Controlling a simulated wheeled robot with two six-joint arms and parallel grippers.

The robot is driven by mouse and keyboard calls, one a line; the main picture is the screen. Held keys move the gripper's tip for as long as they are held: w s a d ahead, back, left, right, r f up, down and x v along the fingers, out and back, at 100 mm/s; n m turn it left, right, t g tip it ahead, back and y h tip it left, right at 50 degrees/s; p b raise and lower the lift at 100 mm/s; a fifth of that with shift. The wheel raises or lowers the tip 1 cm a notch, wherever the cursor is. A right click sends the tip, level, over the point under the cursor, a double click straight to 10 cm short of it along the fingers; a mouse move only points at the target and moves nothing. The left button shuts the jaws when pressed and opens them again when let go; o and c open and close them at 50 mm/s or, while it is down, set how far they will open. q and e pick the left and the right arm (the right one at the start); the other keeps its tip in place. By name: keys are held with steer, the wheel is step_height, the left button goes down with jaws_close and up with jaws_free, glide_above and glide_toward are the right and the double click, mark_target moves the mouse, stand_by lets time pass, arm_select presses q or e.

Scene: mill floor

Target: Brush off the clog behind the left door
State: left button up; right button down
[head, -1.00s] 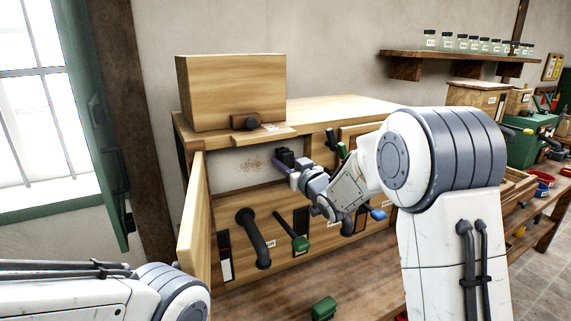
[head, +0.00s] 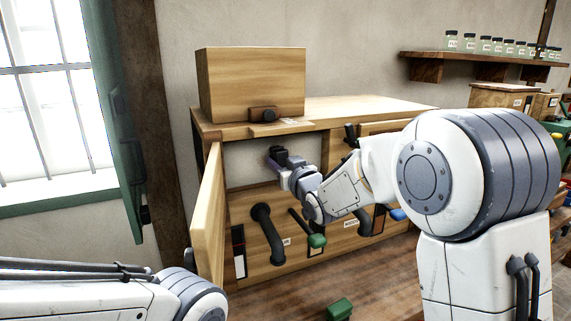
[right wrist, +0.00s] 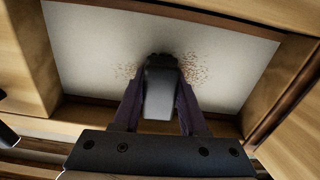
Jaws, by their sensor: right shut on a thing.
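The left door (head: 208,222) of the wooden cabinet stands swung open. Behind it is a pale recessed panel (head: 240,160). The clog, a patch of brown specks (right wrist: 203,76), shows on this panel in the right wrist view, on both sides of the brush; in the head view I cannot make it out. My right gripper (head: 292,176) is shut on a dark brush (right wrist: 160,88), with its head at or very near the panel, over the middle of the specks. Whether the bristles touch is hidden. My left gripper is out of view; only part of that arm shows.
A wooden box (head: 250,85) sits on the cabinet top. Below the opening are a dark curved pipe (head: 268,232) and a green-ended lever (head: 316,240). A green block (head: 339,310) lies on the bench. A jar shelf (head: 480,67) hangs at the right.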

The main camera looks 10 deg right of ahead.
mark_target(249, 160)
steer(key=shift+s+a+b, duration=0.25)
steer(key=shift+a+b, duration=0.2)
steer(key=shift+a, duration=0.35)
steer(key=shift+s+a+b, duration=0.3)
steer(key=shift+a+b, duration=0.15)
steer(key=shift+a, duration=0.35)
steer(key=shift+s+a+b, duration=0.25)
steer(key=shift+a+b, duration=0.2)
steer(key=shift+a, duration=0.35)
steer(key=shift+s+a+r, duration=0.1)
steer(key=shift+s+a, duration=0.15)
steer(key=shift+a, duration=0.65)
steer(key=shift+s+b, duration=0.4)
steer(key=shift+b, duration=0.2)
steer(key=shift+b+v, duration=1.15)
steer(key=shift+v, duration=1.4)
steer(key=shift+d, duration=0.1)
steer(key=shift+s, duration=0.1)
